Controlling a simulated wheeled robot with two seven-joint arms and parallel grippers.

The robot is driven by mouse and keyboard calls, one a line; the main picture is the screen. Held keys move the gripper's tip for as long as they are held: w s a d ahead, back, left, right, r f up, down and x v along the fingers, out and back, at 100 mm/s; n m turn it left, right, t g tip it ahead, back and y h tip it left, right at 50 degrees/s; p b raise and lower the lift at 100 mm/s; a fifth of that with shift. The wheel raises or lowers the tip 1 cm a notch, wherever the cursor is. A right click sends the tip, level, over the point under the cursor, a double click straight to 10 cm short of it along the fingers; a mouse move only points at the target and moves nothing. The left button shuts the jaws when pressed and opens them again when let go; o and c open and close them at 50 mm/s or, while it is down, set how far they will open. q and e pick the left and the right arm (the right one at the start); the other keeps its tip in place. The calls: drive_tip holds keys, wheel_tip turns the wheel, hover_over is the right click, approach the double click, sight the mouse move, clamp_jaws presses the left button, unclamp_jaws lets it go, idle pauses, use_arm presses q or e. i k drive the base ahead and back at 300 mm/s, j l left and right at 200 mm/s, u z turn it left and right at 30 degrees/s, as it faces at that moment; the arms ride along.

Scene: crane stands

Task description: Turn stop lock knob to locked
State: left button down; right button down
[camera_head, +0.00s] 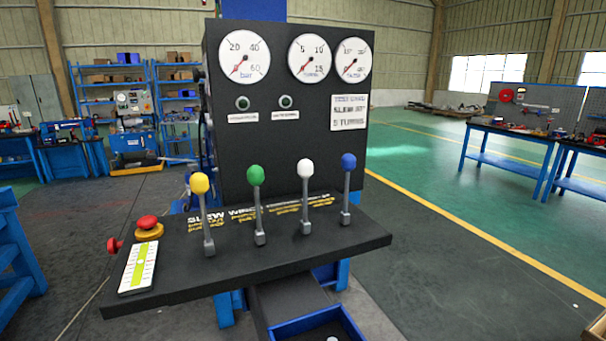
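A black crane control stand fills the middle of the view, with a sloping desk (270,262) and an upright gauge panel. At the desk's left end stands a red mushroom-shaped knob (148,222) on a yellow collar (149,232). A smaller red knob (114,245) sticks out from the desk's left edge. I cannot tell which one is the stop lock knob, and no locked or unlocked marking is readable. Neither of my grippers is in view.
Yellow (199,184), green (256,175), white (305,170) and blue (348,162) ball-topped levers stand upright along the desk. A white-and-green label plate (139,267) lies before the red knob. A blue tray (318,327) is below. Floor (440,240) to the right is clear.

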sight(114, 245)
drive_tip(key=j+u, duration=0.25)
drive_tip(key=j, duration=1.5)
